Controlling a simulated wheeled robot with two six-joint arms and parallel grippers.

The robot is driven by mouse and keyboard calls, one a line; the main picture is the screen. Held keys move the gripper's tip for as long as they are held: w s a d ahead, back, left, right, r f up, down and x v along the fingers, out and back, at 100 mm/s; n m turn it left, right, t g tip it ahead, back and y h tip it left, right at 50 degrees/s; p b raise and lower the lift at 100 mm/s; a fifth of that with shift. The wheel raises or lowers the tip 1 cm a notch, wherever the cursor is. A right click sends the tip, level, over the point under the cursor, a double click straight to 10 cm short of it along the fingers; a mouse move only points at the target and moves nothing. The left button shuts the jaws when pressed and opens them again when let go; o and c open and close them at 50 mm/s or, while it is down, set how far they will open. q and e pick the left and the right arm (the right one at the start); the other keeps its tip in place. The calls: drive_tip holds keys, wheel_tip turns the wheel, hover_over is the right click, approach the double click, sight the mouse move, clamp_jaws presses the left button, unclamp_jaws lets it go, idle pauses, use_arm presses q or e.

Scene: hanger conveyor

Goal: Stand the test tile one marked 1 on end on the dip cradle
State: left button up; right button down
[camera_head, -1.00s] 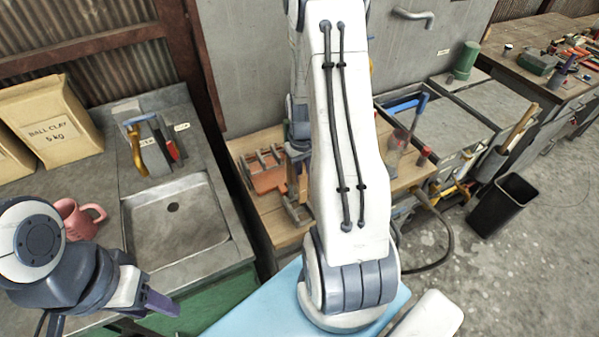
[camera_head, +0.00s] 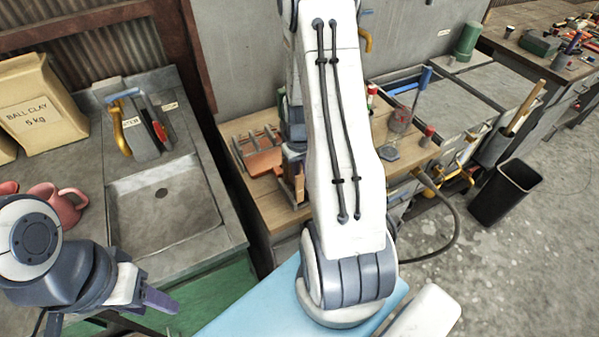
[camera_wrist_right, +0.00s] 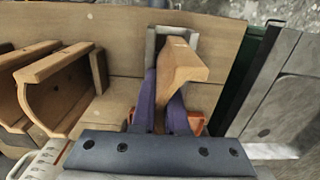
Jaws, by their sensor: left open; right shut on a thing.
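In the right wrist view my right gripper (camera_wrist_right: 164,100) is shut on a tan, L-shaped clay tile (camera_wrist_right: 180,64), held between its purple fingers. No number shows on this tile. A grey U-shaped metal holder (camera_wrist_right: 152,44), which looks like the dip cradle, lies around and behind the tile's far end. I cannot tell whether the tile touches or rests on it. In the head view my right arm hides the tile and most of that gripper. My left gripper (camera_head: 160,301) is open and empty, in front of the sink counter.
The sink (camera_head: 165,205), pink mug (camera_head: 58,203) and clay bag (camera_head: 40,108) are at left. A black bin (camera_head: 503,193) stands at right.

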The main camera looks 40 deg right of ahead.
drive_tip(key=shift+f, duration=0.3)
drive_tip(key=c, duration=0.9)
unclamp_jaws()
drive_tip(key=shift+o, duration=0.2)
drive_tip(key=shift+r, duration=0.1)
wheel_tip(320, 180, up, 10)
drive_tip(key=shift+r+b, duration=0.2)
drive_tip(key=shift+b, duration=0.45)
